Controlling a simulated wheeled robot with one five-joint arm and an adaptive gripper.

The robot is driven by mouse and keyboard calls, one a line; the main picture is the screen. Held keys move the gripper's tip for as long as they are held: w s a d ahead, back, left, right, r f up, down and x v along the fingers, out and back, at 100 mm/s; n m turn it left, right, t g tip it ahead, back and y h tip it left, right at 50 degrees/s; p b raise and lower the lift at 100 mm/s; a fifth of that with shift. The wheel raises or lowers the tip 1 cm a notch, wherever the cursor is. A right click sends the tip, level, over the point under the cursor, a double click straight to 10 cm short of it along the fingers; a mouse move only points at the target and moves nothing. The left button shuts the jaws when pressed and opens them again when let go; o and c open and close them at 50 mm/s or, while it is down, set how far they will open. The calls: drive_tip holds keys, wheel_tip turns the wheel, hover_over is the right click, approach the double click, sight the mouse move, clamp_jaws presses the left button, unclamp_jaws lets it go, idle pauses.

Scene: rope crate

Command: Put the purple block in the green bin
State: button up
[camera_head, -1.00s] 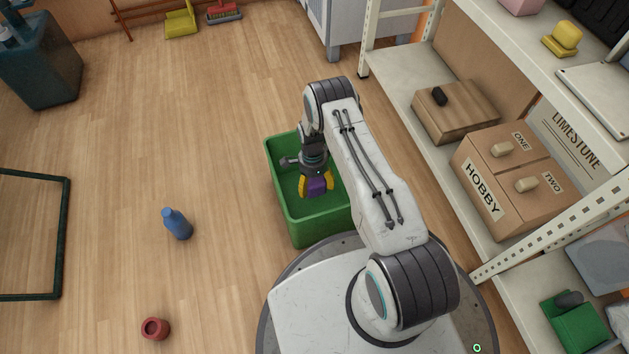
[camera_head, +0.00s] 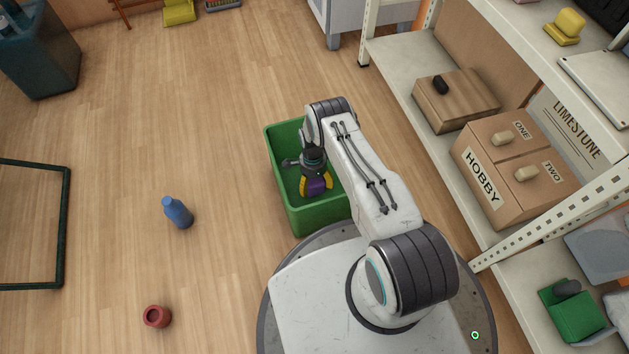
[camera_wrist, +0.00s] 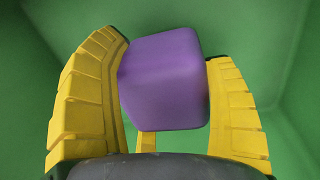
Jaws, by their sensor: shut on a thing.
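The purple block (camera_head: 315,186) is held between the yellow fingers of my gripper (camera_head: 316,188). In the wrist view the purple block (camera_wrist: 163,78) sits between both fingers of my gripper (camera_wrist: 165,90), with green walls all around. The green bin (camera_head: 324,219) stands on the floor in front of my base. My gripper and the block are over or within the bin's opening. I cannot tell how far the block is above the bin's floor. My arm hides the bin's right side.
A blue bottle (camera_head: 178,212) and a small red pot (camera_head: 157,317) are on the wooden floor to the left. Shelving (camera_head: 440,165) with boxes runs along the right. A dark green frame (camera_head: 65,230) is at the left edge.

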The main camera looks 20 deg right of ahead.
drive_tip(key=shift+f, duration=0.5)
idle(0.7)
drive_tip(key=o, duration=1.2)
drive_tip(key=r, duration=0.4)
drive_tip(key=w+r, duration=0.1)
drive_tip(key=r, duration=0.6)
drive_tip(key=shift+w+r, duration=0.25)
drive_tip(key=shift+r, duration=0.15)
